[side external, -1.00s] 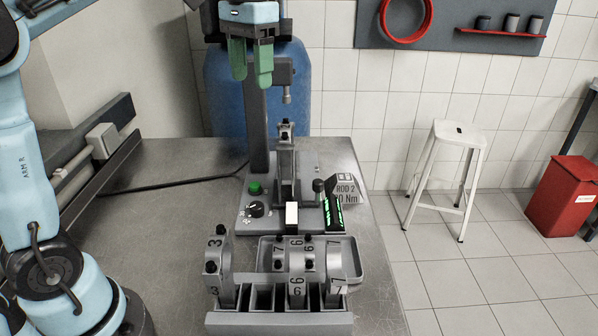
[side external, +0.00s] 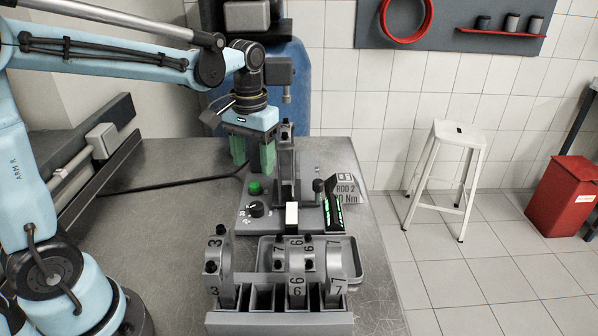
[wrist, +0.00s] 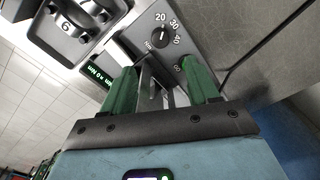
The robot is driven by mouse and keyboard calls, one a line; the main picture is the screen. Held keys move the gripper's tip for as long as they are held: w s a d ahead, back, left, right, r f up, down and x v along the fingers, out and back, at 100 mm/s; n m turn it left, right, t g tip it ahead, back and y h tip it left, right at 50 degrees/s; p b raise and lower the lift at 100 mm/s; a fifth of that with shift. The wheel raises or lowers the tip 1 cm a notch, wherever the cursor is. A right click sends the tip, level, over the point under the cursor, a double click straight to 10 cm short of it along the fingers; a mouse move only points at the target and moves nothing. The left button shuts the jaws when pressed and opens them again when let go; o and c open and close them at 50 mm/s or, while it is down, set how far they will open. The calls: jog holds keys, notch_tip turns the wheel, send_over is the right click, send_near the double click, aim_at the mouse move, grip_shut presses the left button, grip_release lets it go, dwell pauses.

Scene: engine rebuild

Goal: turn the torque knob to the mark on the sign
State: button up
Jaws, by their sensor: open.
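The torque knob (side external: 256,209) is a small black dial on the front left of the grey machine base. In the wrist view the knob (wrist: 156,40) shows with a scale of 20, 30 and 40 around it; its exact pointer setting is too small to read surely. The sign (side external: 346,193) stands behind the machine and reads "ROD 2" and "0 Nm", with its leading digit hidden by the display. My gripper (side external: 253,158) is open and empty, fingers down, above and behind the knob. Its green fingers (wrist: 158,80) also show in the wrist view, apart from the knob.
A green button (side external: 254,187) sits just behind the knob. A rack (side external: 279,322) of numbered rod parts lies in front. The machine's upright column is close to my gripper.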

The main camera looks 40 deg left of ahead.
aim_at(257, 205)
notch_tip(257, 205, down, 11)
jog(key=shift+a+f, duration=0.15)
dwell(0.4)
